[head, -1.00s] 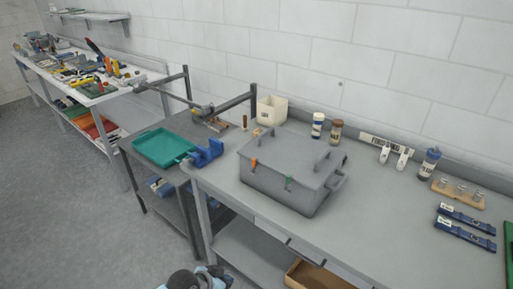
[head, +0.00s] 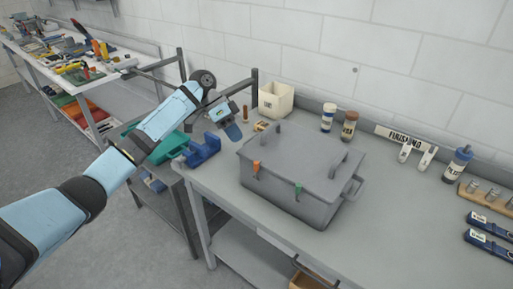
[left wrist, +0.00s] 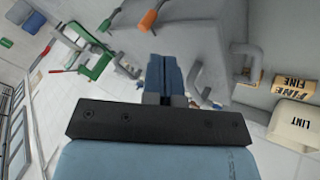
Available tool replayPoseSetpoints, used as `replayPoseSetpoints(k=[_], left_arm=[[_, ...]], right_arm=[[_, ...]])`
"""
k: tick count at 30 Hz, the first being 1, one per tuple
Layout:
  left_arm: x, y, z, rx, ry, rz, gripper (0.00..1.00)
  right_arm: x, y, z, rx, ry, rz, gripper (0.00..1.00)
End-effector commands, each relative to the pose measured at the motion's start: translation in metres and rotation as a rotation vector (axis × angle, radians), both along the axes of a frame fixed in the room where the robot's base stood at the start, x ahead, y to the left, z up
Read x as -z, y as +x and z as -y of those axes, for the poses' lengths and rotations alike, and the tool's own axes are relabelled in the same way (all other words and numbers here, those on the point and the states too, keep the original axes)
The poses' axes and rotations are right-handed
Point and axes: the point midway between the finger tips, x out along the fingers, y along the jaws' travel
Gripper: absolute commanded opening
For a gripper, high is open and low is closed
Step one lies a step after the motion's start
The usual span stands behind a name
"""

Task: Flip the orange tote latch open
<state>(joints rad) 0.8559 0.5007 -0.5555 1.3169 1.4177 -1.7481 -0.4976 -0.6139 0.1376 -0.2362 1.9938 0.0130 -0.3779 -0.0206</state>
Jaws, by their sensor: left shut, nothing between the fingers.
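A grey lidded tote (head: 310,158) stands on the grey workbench. Its lid is down and has handles on top. On its front, an orange latch (head: 256,167) is at the left and a green latch (head: 298,188) at the right; both hang against the front wall. My left gripper (head: 233,132) is in the air up and to the left of the orange latch, apart from the tote. Its blue fingers (left wrist: 167,78) are together and empty in the left wrist view. My right gripper is out of view.
A blue vise (head: 203,150) and a teal tray (head: 168,146) are left of the tote. A cream bin (head: 276,99) and bottles (head: 328,117) stand along the wall. The bench right of the tote is clear up to the blue tools (head: 488,248).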

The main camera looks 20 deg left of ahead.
Motion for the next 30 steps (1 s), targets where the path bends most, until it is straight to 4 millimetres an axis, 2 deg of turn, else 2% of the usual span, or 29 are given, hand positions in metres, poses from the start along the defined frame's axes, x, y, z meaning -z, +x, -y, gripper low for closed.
replayPoseSetpoints(k=[3, 6, 17, 22, 30], left_arm=[[-0.018, 0.003, -0.008, 0.028, -0.005, -0.006, 0.00], [-0.024, 0.003, -0.010, 0.038, -0.008, -0.012, 0.00], [-0.023, 0.003, -0.008, 0.039, -0.009, -0.012, 0.00], [-0.008, 0.000, 0.003, 0.040, -0.007, -0.013, 0.00], [0.031, -0.008, 0.032, 0.039, -0.008, -0.013, 0.00]], right_arm=[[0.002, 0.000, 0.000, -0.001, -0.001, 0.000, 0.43], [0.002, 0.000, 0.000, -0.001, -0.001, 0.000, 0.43], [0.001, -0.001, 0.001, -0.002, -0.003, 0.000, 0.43], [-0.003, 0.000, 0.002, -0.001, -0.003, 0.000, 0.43], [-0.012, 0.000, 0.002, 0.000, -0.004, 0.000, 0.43]])
